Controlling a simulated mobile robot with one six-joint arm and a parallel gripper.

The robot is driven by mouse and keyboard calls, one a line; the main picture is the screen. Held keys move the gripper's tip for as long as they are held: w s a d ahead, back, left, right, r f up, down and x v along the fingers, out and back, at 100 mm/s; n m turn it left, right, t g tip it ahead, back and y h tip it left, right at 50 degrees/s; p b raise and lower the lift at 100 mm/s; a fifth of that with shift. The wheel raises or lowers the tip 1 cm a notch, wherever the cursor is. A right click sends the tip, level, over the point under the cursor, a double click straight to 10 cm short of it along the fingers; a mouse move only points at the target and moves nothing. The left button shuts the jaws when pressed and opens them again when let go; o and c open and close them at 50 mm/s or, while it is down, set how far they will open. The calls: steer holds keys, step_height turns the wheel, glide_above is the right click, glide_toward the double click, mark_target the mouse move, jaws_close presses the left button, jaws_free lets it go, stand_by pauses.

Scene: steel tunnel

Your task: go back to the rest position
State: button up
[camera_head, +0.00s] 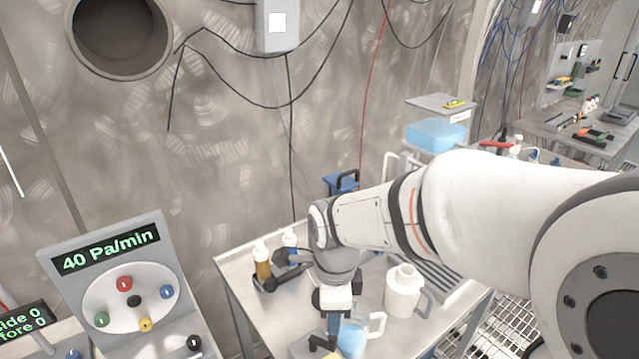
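My white arm reaches in from the right edge, across the steel table (233,276). My gripper (332,318) points down over the table's front part, below the wrist. Its fingers are small and blend with blue and yellow parts beneath them, so I cannot tell whether they are open or shut, or hold anything. A clear jug with blue liquid (353,337) stands just right of the gripper; I cannot tell whether they touch.
A white jug (403,291) stands right of the wrist. Brown and white bottles (262,262) stand at the table's back left. A control panel reading "40 Pa/min" (118,283) is at left. Behind the arm is a blue container (436,135). A curved wall closes the back.

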steer(key=s+d+r+n+t, duration=0.1)
steer(key=s+d+r+n, duration=0.1)
steer(key=d+n, duration=0.3)
steer(key=s+d+r+n+t, duration=0.2)
steer(key=d+n, duration=0.4)
steer(key=n, duration=0.7)
steer(key=shift+s+d+r, duration=0.15)
steer(key=shift+s+r, duration=0.7)
steer(key=shift+s, duration=0.45)
